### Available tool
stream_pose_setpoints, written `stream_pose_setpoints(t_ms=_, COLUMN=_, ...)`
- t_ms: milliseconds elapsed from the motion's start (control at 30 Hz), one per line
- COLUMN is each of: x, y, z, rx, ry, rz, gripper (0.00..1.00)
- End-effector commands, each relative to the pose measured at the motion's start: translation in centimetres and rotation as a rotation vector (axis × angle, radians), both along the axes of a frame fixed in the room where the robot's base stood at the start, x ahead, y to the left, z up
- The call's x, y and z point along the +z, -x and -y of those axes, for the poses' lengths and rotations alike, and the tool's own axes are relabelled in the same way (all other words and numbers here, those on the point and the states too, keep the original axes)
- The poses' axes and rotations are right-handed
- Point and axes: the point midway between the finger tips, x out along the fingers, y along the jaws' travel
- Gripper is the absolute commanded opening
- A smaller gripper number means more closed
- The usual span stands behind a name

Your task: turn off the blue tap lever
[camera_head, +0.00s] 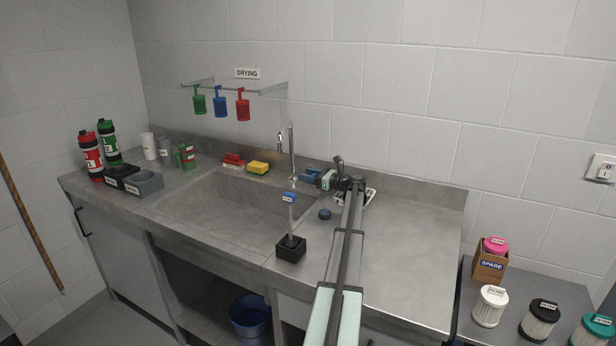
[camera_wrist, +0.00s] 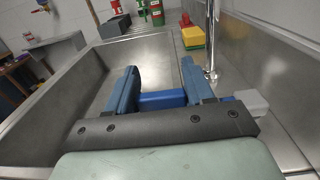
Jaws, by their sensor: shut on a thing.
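My gripper (camera_head: 312,176) reaches over the back edge of the sink, just right of the metal tap (camera_head: 291,152). In the wrist view my gripper (camera_wrist: 160,88) has its two blue-grey fingers on either side of the blue tap lever (camera_wrist: 162,99) and is shut on it. The lever lies crosswise between the fingers. The tap's upright pipe (camera_wrist: 210,40) stands just beyond the right finger. In the head view the lever cannot be told apart from the fingers.
A yellow sponge (camera_head: 258,168) and a red brush (camera_head: 233,160) lie behind the sink basin (camera_head: 225,200). A black block (camera_head: 290,249) with an upright blue-tagged stick stands at the front. A dark blue round piece (camera_head: 325,214) lies left of my arm. The right counter is clear.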

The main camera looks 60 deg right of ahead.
Motion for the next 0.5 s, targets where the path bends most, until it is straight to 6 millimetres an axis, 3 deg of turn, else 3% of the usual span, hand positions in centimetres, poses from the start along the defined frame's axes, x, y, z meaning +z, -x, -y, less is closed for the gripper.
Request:
stream_pose_setpoints(t_ms=133, x=-0.02, y=0.09, z=-0.03, rx=0.0, ry=0.0, rz=-0.001, gripper=0.0)
stream_pose_setpoints(t_ms=167, x=-0.02, y=0.09, z=-0.03, rx=0.0, ry=0.0, rz=-0.001, gripper=0.55)
stream_pose_setpoints(t_ms=367, x=-0.02, y=0.08, z=-0.02, rx=-0.001, ry=0.0, rz=0.0, gripper=0.73)
stream_pose_setpoints(t_ms=500, x=-0.02, y=0.06, z=-0.01, rx=-0.001, ry=0.0, rz=0.0, gripper=0.73)
